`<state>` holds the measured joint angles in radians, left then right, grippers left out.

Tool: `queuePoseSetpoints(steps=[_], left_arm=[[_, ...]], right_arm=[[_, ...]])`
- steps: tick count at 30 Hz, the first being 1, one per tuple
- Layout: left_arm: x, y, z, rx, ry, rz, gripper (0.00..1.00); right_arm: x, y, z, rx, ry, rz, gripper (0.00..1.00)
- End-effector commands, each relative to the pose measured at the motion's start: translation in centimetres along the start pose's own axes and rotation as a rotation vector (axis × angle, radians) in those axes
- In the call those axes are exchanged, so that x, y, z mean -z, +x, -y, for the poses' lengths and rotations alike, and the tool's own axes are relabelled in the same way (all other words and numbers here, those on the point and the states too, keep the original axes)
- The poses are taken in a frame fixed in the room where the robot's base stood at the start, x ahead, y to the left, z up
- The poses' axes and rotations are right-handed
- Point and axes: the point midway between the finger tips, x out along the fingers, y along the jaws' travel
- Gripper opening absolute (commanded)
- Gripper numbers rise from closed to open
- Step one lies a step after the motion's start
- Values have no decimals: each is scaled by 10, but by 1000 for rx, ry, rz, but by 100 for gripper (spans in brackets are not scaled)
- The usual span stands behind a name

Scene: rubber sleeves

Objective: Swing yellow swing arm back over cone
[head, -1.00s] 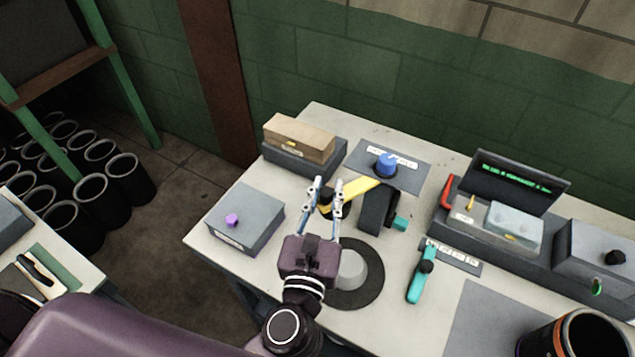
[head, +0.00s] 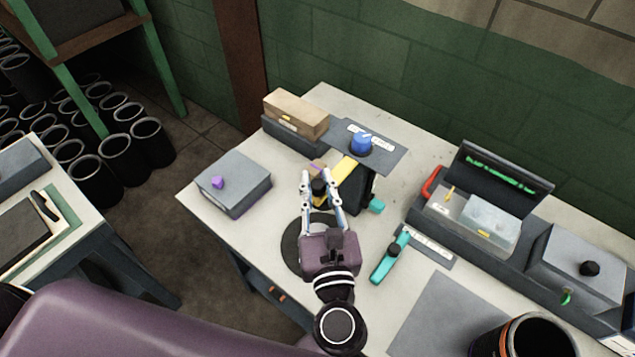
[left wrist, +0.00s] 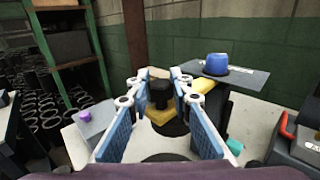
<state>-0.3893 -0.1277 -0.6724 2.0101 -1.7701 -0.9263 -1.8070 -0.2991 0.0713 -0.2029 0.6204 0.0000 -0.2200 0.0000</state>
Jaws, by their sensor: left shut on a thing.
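The yellow swing arm (head: 345,169) reaches from a dark grey post (head: 353,193) towards the front left and ends at a black knob (head: 319,187). My left gripper (head: 320,191) is shut on this knob; in the left wrist view the knob (left wrist: 160,95) stands upright between the blue finger pads. The yellow arm (left wrist: 202,85) runs off to the right there. A black round base (head: 292,250) lies on the table in front of the post, under my gripper. The cone on it is hidden behind my gripper in the head view. My right gripper is not in view.
A blue knob (head: 361,143) stands on a grey plate behind the post. A grey box with a purple knob (head: 218,182) is at left, a tan block (head: 296,114) behind. A teal-handled tool (head: 390,258) and an open case (head: 500,180) are at right.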

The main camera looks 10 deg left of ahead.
Motion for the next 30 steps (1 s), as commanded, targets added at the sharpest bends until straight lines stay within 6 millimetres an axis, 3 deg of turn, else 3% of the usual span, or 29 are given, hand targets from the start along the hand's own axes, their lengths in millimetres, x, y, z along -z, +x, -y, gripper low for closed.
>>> queuePoseSetpoints(steps=[8, 9, 14, 23, 26, 30], left_arm=[[1, -1, 1, 3, -3, -3, 0], [1, -1, 1, 3, -2, -3, 21], [1, -1, 1, 2, -2, -3, 38], [1, -2, 0, 1, 0, -3, 38], [1, -9, 0, 1, 2, -3, 38], [2, -34, 1, 3, 2, -7, 38]], right_arm=[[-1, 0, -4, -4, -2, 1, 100], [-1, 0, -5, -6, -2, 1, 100], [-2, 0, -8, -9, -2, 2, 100], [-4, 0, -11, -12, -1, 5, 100], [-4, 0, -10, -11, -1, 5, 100], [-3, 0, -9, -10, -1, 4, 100]])
